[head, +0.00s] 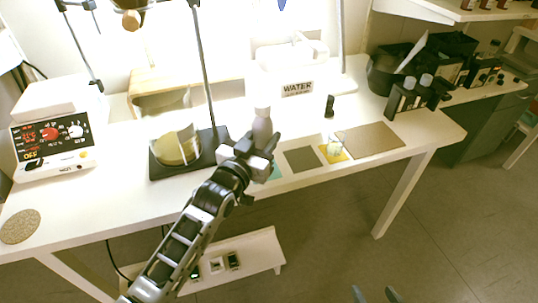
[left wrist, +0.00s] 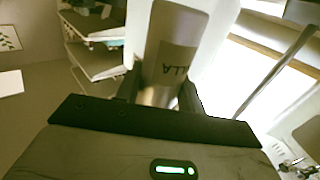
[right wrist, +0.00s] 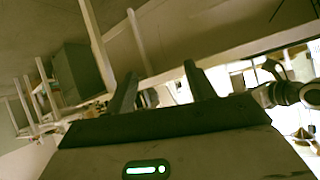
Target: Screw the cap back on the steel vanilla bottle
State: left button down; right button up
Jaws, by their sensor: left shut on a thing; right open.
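The steel vanilla bottle (head: 262,128) stands upright at the table's front, a grey cylinder with a narrower top. My left gripper (head: 256,152) is shut around its lower part. In the left wrist view the bottle (left wrist: 172,48) shows a label ending in "LLA" between the fingers of the left gripper (left wrist: 160,92). I cannot make out the bottle's cap, nor tell whether its top is bare. My right gripper (head: 375,295) is low at the bottom edge of the head view, away from the table. In the right wrist view the right gripper (right wrist: 158,82) is open and empty.
A stand with a dark base (head: 160,170) and pole is left.

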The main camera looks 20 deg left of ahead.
pick_arm(q)
jog(key=shift+w+f, duration=0.1)
jog(key=f+b, duration=0.3)
jog(key=b, duration=0.1)
jog(key=shift+w+a+f, duration=0.15)
jog(key=shift+w+f, duration=0.2)
jog(key=shift+w, duration=0.05)
jog(key=shift+f+b, duration=0.25)
jog(key=shift+b, duration=0.2)
jog(key=shift+r, duration=0.2)
jog(key=shift+f, duration=0.15)
jog(key=c, duration=0.9)
grip_release()
jog(key=shift+s, duration=0.1)
pick_arm(e)
jog(key=shift+w+f+t, duration=0.2)
jog(key=shift+f+t, duration=0.1)
jog(key=shift+f, duration=0.6)
